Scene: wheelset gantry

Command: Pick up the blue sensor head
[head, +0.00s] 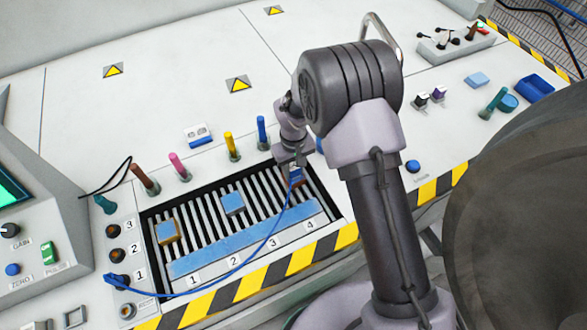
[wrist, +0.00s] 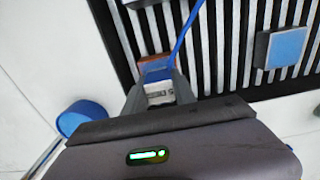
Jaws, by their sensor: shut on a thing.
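The blue sensor head (head: 296,177) is at the back right of the slatted tray (head: 150,222), near the end of its blue cable (head: 262,245). My gripper (head: 297,165) is shut on it from above. In the wrist view, the fingers of my gripper (wrist: 158,97) close on both sides of the sensor head (wrist: 156,75). A brown-orange part shows behind its blue face, and the cable rises past it. The fingers hide its sides. I cannot tell whether it touches the slats.
A tan-edged block (head: 168,231) and a grey-edged block (head: 233,203), both blue-topped, sit on the slats. Upright coloured pegs, including a blue one (head: 262,132), stand behind the tray. The rear panel is mostly clear.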

